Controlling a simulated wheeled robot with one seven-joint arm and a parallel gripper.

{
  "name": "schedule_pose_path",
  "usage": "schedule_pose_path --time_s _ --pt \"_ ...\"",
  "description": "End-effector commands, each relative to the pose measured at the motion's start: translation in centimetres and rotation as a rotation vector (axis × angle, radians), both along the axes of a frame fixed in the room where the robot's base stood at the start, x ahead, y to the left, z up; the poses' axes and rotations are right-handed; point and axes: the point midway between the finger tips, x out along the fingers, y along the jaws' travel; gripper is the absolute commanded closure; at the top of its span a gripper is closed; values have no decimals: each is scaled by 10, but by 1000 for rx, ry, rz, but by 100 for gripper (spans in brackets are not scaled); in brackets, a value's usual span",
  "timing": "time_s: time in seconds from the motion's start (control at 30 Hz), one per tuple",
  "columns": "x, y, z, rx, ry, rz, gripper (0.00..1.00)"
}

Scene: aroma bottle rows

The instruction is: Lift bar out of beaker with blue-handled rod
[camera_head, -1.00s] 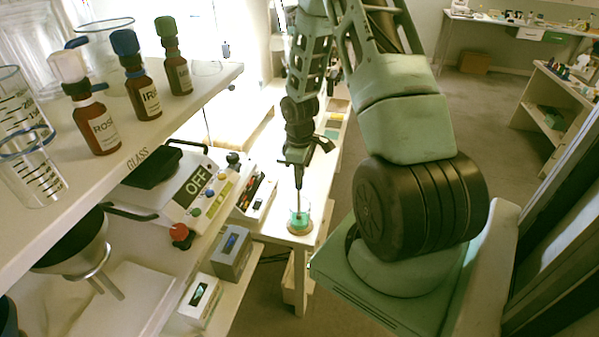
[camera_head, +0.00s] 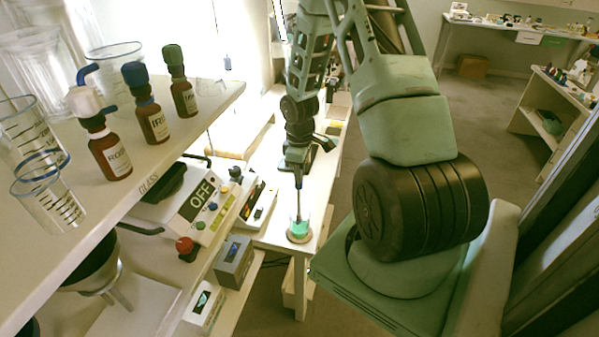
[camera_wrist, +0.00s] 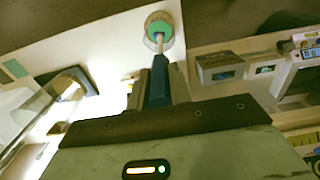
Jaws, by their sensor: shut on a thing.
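The beaker (camera_head: 299,228) holds green liquid and stands on a round cork-coloured base near the front end of the white bench. My gripper (camera_head: 298,166) is above it, pointing down, shut on the blue handle of the rod. In the wrist view the blue-handled rod (camera_wrist: 158,82) runs from my gripper (camera_wrist: 157,88) toward the beaker (camera_wrist: 159,28). Its pale shaft reaches into the beaker's mouth over the green liquid. The rod's lower tip is not clear, and I cannot make out the bar in the liquid.
Left of the beaker are small grey boxes with displays (camera_head: 234,260) and a device marked OFF (camera_head: 196,204). A shelf (camera_head: 150,150) with brown dropper bottles (camera_head: 152,112) and glassware is nearer at left. The bench edge lies close to the beaker.

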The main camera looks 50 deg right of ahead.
Motion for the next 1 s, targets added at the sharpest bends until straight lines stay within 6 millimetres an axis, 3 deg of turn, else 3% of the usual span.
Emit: schedule_pose_path --time_s 1.0 --pt "0 0 51 -1 -1 0 98"
